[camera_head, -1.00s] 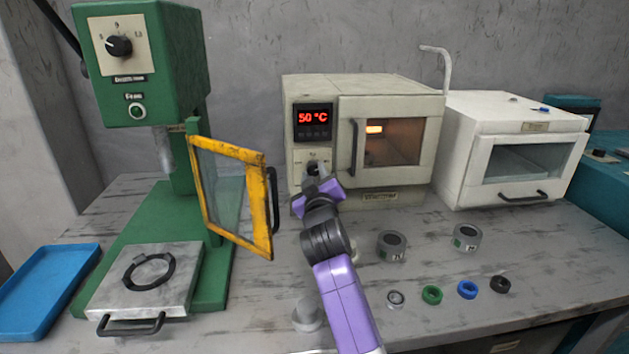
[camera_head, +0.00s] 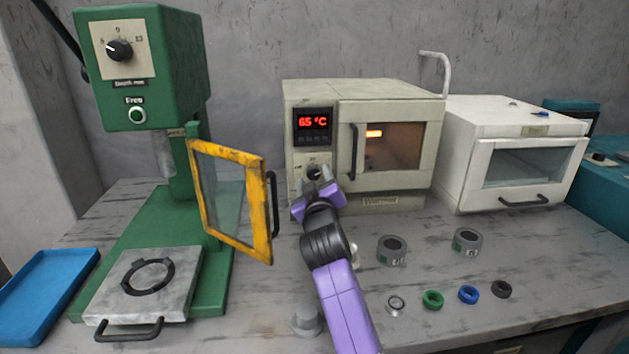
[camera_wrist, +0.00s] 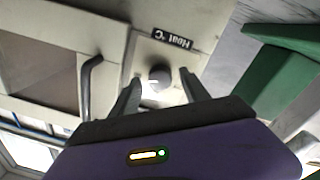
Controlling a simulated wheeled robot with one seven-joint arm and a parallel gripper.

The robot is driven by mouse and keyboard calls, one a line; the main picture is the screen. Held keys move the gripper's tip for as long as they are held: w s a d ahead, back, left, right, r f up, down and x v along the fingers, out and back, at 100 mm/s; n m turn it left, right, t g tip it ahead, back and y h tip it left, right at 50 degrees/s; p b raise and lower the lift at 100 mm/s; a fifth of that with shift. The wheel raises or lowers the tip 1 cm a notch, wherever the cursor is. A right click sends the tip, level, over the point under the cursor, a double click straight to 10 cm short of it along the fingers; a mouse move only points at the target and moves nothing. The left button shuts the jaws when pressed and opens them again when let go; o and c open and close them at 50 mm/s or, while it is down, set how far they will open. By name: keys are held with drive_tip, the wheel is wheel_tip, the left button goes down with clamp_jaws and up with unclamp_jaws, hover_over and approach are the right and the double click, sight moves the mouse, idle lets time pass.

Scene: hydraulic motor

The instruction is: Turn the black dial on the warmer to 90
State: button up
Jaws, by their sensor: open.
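The warmer (camera_head: 390,88) is the beige box in the middle, with a lit window. Its red display (camera_head: 313,121) reads 65 °C. The black dial (camera_head: 313,172) is on the panel below the display. In the wrist view the dial (camera_wrist: 160,75) appears as a dark round knob near a "Heat °C" label (camera_wrist: 171,37). My gripper (camera_head: 314,188) is right at the panel, in front of the dial. In the wrist view my gripper's fingers (camera_wrist: 158,86) are apart, one on each side of the dial, with visible gaps.
A green press (camera_head: 150,65) with an open yellow-framed guard (camera_head: 262,205) stands at the left. A white oven (camera_head: 525,150) is at the right. Grey cylinders (camera_head: 392,250) and several small rings (camera_head: 433,299) lie on the table. A blue tray (camera_head: 45,290) is at the far left.

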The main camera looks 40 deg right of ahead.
drive_tip(key=v, duration=0.7)
drive_tip(key=shift+s+a, duration=0.25)
drive_tip(key=shift+s, duration=0.05)
drive_tip(key=shift+f, duration=0.1)
